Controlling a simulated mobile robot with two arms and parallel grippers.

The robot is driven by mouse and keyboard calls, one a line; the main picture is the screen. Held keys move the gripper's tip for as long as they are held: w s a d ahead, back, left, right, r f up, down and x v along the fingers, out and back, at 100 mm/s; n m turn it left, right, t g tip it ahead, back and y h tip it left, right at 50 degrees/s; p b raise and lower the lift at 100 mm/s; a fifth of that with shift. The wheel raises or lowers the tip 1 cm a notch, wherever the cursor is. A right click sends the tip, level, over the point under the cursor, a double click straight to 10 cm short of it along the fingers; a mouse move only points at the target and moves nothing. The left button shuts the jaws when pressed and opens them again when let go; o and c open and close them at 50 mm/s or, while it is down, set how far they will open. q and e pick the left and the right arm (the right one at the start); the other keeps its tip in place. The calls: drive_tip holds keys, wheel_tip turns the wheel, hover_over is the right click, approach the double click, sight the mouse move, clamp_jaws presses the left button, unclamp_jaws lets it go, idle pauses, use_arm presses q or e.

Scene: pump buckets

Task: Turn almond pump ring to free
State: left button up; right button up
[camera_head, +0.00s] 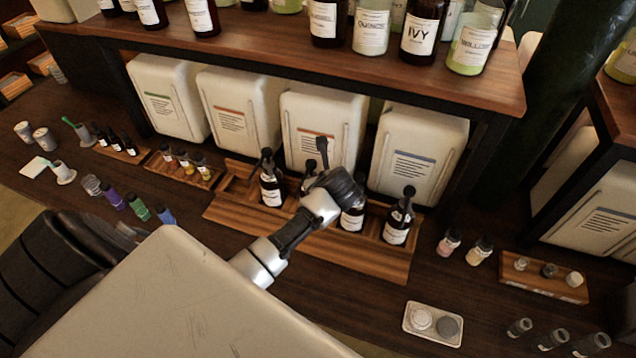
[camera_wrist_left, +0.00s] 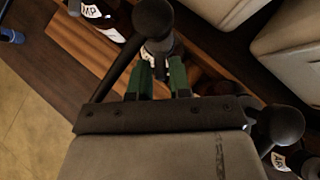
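Several dark pump bottles with white labels stand in a wooden tray (camera_head: 330,250). One bottle (camera_head: 271,190) is at the left, one (camera_head: 352,216) is partly behind my left gripper, and one (camera_head: 397,228) is at the right. Their labels are too small to read, so I cannot tell which is almond. My left gripper (camera_head: 328,186) is over the middle of the row. In the left wrist view its green fingers (camera_wrist_left: 161,78) are apart, just below a round black pump head (camera_wrist_left: 154,18). The pump ring is hidden, and contact is unclear. My right gripper is out of view.
White canisters (camera_head: 320,127) stand close behind the tray, under a wooden shelf (camera_head: 300,50) of bottles. Small bottles (camera_head: 478,250) and a rack (camera_head: 545,281) are at the right. A light dish (camera_head: 433,323) lies in front. Vials crowd the left.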

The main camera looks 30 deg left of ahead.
use_arm(q)
clamp_jaws()
drive_tip(key=shift+w+d+n+g+y+p, duration=0.1)
drive_tip(key=shift+w+n+g+y+p, duration=0.2)
drive_tip(key=shift+n+g+p, duration=0.35)
drive_tip(key=shift+o, duration=0.9)
unclamp_jaws()
